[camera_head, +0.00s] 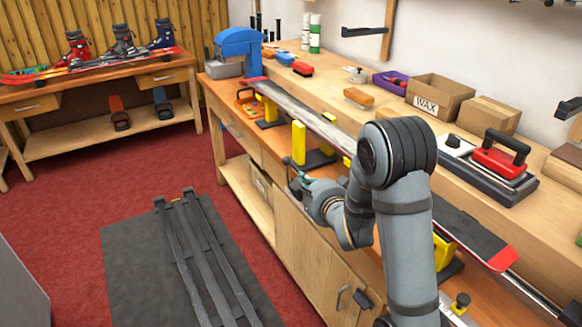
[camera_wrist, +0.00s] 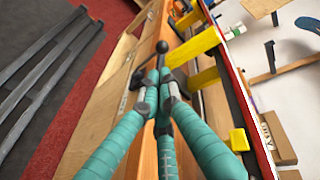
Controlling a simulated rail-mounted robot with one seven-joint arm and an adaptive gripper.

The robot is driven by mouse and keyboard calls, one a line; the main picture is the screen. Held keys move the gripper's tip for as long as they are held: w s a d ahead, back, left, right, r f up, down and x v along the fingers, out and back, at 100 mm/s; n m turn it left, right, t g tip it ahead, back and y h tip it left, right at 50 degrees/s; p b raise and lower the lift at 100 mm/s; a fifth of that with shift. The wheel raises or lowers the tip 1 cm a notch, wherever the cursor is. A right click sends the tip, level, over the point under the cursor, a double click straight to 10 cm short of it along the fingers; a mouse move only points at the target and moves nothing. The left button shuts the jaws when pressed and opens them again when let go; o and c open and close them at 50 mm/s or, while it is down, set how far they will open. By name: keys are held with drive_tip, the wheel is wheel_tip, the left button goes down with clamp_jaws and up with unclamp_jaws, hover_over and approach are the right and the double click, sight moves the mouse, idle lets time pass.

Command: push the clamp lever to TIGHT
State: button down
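The clamp lever (camera_wrist: 162,48) is a dark rod with a round black knob at the bench's front edge, just beyond my fingertips in the wrist view. In the head view its small dark knob (camera_head: 287,160) shows beside my gripper (camera_head: 298,178). My gripper (camera_wrist: 153,78) has teal fingers that come together at the tips, with nothing seen between them. The tips are very near the lever; I cannot tell whether they touch it. The yellow clamp post (camera_wrist: 193,48) stands just right of the lever. No TIGHT marking can be read.
A long ski (camera_head: 318,122) lies along the bench on yellow supports (camera_head: 299,140). My arm covers part of it. Grey mat (camera_head: 130,262) and floor are left of the bench.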

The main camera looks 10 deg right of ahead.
sight(288, 165)
drive_tip(key=p+x, duration=0.3)
drive_tip(key=x, duration=0.7)
drive_tip(key=shift+w+a+f, duration=0.1)
drive_tip(key=shift+w, duration=0.2)
drive_tip(key=shift+p, duration=0.3)
